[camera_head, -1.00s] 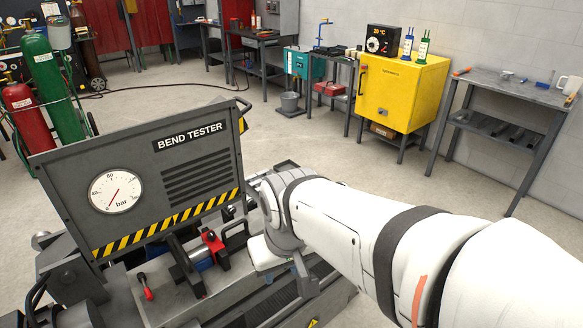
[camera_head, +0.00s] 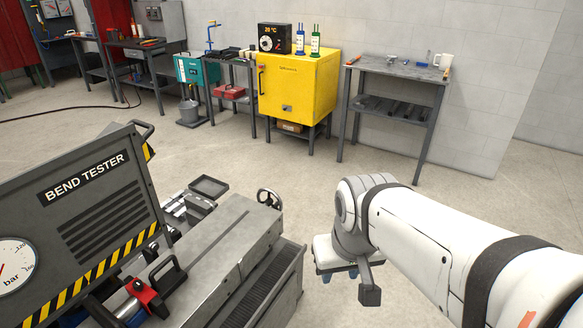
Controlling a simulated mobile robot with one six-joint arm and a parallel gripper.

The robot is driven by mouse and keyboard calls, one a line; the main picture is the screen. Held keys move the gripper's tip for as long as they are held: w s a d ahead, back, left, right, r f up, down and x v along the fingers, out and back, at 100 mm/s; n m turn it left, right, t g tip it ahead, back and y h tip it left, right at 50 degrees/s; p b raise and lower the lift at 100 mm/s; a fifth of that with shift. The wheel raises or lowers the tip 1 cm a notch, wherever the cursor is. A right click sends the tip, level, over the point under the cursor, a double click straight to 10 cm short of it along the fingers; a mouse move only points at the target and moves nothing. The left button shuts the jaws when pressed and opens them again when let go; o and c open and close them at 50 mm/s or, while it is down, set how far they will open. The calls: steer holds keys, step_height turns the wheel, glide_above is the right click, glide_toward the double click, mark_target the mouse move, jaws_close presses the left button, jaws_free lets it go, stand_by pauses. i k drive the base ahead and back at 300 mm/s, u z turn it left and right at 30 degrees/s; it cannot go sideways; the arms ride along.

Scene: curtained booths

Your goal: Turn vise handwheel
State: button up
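A small dark handwheel (camera_head: 269,198) stands at the far right end of the bend tester's grey bed (camera_head: 218,240). Its rim and spokes show, and it faces partly toward me. My gripper (camera_head: 345,280) hangs at the end of my white arm, to the right of the handwheel and nearer to me. There is a clear gap between them in the picture, and nothing shows between the fingers. The arm's wrist hides part of the gripper, so its opening cannot be made out.
The bend tester's dark panel (camera_head: 95,205) with its gauge rises at the left. A flat dark tray (camera_head: 208,187) lies behind the bed. The floor beyond the handwheel is clear.

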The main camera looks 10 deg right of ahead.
mark_target(268, 202)
steer(key=z, duration=1.45)
steer(key=i, duration=3.2)
steer(key=u, duration=3.25)
steer(key=i, duration=0.85)
steer(key=z, duration=0.1)
